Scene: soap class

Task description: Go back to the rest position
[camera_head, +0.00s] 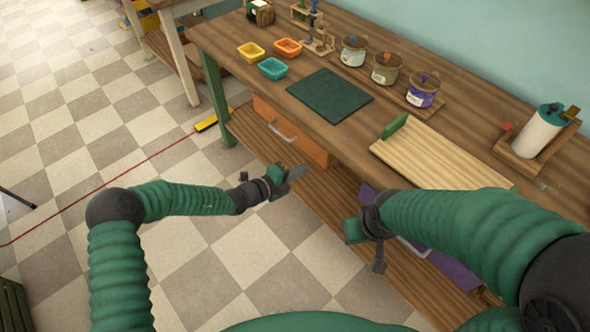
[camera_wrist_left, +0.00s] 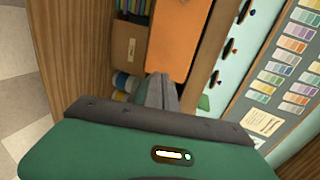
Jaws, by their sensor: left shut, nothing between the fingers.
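My left gripper (camera_head: 291,173) is in the middle of the head view, in front of the bench's lower shelf and near the orange drawer. It is shut and empty. In the left wrist view its fingers (camera_wrist_left: 162,92) lie together, with the orange drawer front (camera_wrist_left: 180,40) beyond them. My right gripper (camera_head: 379,262) hangs low at the right in the head view, in front of the lower shelf. It is partly hidden by its own wrist, and I cannot tell whether its fingers are open.
The orange drawer (camera_head: 290,130) is under the top.

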